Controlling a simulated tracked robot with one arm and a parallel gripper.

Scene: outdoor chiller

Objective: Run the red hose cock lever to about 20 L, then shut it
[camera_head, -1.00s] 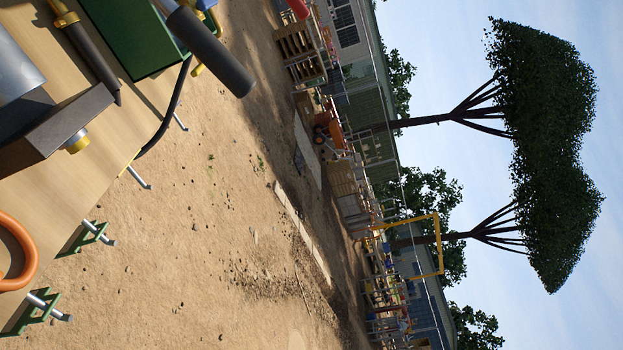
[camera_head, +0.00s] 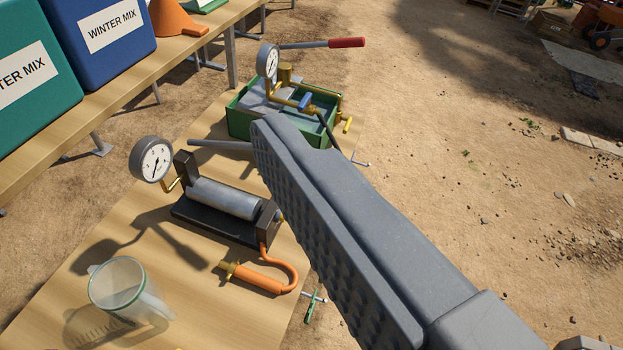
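I see no hose cock with a red lever in this view. The only red part is the grip on the long handle (camera_head: 346,42) of the green-box hand pump (camera_head: 270,125) at the table's far end. One large grey finger of my gripper (camera_head: 300,180) crosses the middle in the foreground. Its ridged face is bare on the left, so the gripper looks open and empty. The other finger is not in view. The finger hides part of the table edge and ground.
A black-based pump (camera_head: 225,210) with a gauge (camera_head: 151,160), an orange-handled hose (camera_head: 255,277) and a clear jug (camera_head: 118,290) stand on the wooden table. Blue (camera_head: 105,35) and teal (camera_head: 32,75) WINTER MIX containers stand on another table at upper left. Open sandy ground lies right.

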